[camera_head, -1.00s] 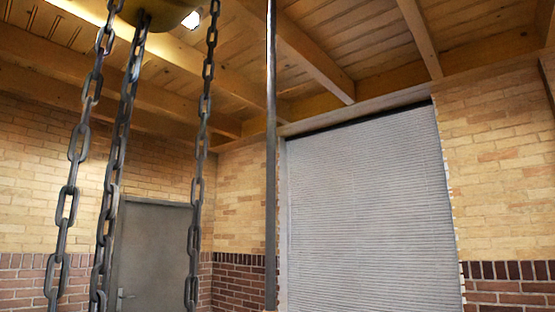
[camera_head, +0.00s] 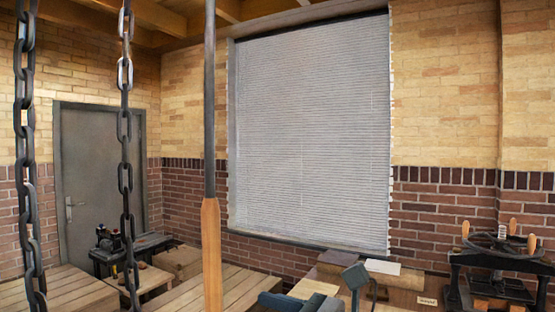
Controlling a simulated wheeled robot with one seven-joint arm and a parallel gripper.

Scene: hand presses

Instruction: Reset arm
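I cannot make out my gripper or my arm in the head camera view. A hand press (camera_head: 500,268) in black metal, with a wheel on top and wooden handles, stands at the lower right. Blue-grey metal parts (camera_head: 290,301) show at the bottom middle, cut off by the frame edge. I cannot tell what they belong to.
Heavy chains (camera_head: 125,140) hang at the left. A dark pole with a wooden lower part (camera_head: 212,255) stands in front. Wooden tables (camera_head: 60,292) fill the lower left. Behind are a grey door (camera_head: 100,180), a large blind (camera_head: 310,130) and brick walls.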

